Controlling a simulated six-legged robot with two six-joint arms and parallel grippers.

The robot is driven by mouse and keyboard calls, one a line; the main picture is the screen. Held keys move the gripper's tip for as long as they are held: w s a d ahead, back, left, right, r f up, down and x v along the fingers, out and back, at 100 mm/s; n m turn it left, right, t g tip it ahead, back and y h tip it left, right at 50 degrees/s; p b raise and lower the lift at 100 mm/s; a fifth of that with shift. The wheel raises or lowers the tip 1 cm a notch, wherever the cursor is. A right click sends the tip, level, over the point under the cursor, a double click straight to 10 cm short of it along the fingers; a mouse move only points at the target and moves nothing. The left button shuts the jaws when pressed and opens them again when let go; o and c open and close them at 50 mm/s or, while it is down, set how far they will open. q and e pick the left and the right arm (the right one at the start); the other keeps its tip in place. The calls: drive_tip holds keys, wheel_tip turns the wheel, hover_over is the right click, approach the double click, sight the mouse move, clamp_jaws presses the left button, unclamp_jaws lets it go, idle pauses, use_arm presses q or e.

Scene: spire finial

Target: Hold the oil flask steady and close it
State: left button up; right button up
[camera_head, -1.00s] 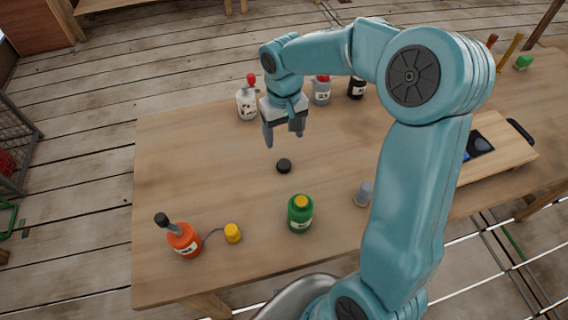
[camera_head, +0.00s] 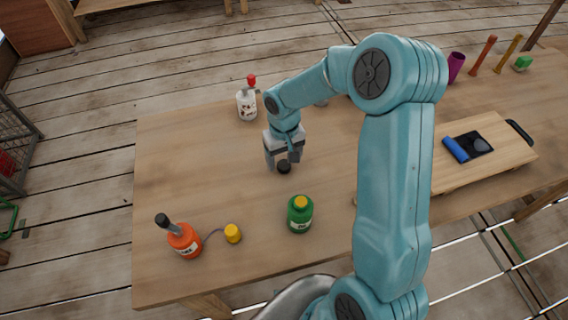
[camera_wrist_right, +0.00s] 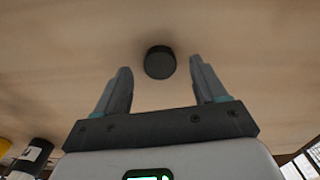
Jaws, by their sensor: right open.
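A small round black cap (camera_head: 284,169) lies on the table; it also shows in the right wrist view (camera_wrist_right: 160,62). My right gripper (camera_head: 282,163) is open and low over it, with the cap between and just beyond the fingertips, not gripped. A green bottle (camera_head: 300,215) with a yellow top stands at front centre. The labels are too small to read, so I cannot tell which is the oil flask. My left gripper is not in view.
A white bottle (camera_head: 247,105) with a red top stands at the back edge of the wooden table (camera_head: 190,160). A board (camera_head: 500,160) with a blue roll (camera_head: 455,149) lies at right, with a purple cup (camera_head: 456,67) behind. The table's left middle is clear.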

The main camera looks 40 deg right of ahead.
sight(284, 164)
drive_tip(key=shift+f, duration=0.9)
drive_tip(key=c, duration=1.1)
drive_tip(key=shift+r, duration=0.15)
wheel_tip(284, 164, up, 20)
drive_tip(key=shift+f+p, duration=0.1)
drive_tip(key=shift+p, duration=0.2)
